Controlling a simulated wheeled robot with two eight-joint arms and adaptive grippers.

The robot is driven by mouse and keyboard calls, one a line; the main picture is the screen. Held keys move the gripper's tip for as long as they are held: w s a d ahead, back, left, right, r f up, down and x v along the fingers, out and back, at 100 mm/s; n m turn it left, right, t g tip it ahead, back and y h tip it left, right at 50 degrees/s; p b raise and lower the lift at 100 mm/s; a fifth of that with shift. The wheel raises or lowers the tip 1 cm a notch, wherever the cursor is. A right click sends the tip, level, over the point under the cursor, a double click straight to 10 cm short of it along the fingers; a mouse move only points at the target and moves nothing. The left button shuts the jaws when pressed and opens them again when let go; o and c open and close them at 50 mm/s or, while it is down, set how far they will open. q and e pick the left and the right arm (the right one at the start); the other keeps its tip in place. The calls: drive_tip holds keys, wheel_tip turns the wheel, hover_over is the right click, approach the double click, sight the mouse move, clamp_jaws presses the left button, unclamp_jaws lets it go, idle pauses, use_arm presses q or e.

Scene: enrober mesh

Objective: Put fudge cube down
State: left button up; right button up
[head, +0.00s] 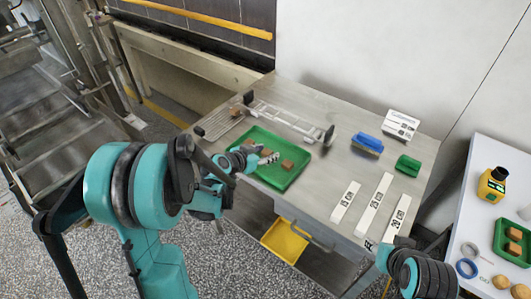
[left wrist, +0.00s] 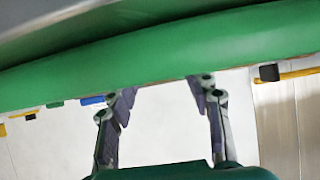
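The green tray (head: 270,185) lies on the metal table, and small brown cubes are in it. One fudge cube (head: 288,165) sits just right of my left gripper (head: 271,158); more brown shows behind the gripper, partly hidden. My left gripper is low over the tray. In the left wrist view its two fingers (left wrist: 163,92) stand well apart, with no cube visible between them. A broad green band (left wrist: 160,60), apparently the tray's edge, crosses close in front of the fingertips.
A mesh rack (head: 222,122) and a clear rail frame (head: 290,122) stand behind the tray. A blue brush (head: 367,144), green block (head: 408,165) and white label strips (head: 375,204) lie to the right. An open yellow bin (head: 285,241) is below the table edge.

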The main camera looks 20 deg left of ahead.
use_arm(q)
drive_tip(key=shift+r, duration=0.15)
drive_tip(key=p+v, duration=0.4)
drive_tip(key=v, duration=0.7)
drive_tip(key=shift+s+r, duration=0.15)
drive_tip(key=shift+s, duration=0.05)
drive_tip(key=s+d+r+n+g+y, duration=0.1)
drive_tip(key=s+d+n+g+y, duration=0.1)
drive_tip(key=s, duration=0.6)
drive_tip(key=s+d+r+n+g+y, duration=0.2)
drive_tip(key=s+d, duration=0.1)
drive_tip(key=s, duration=0.6)
drive_tip(key=shift+d+r, duration=0.35)
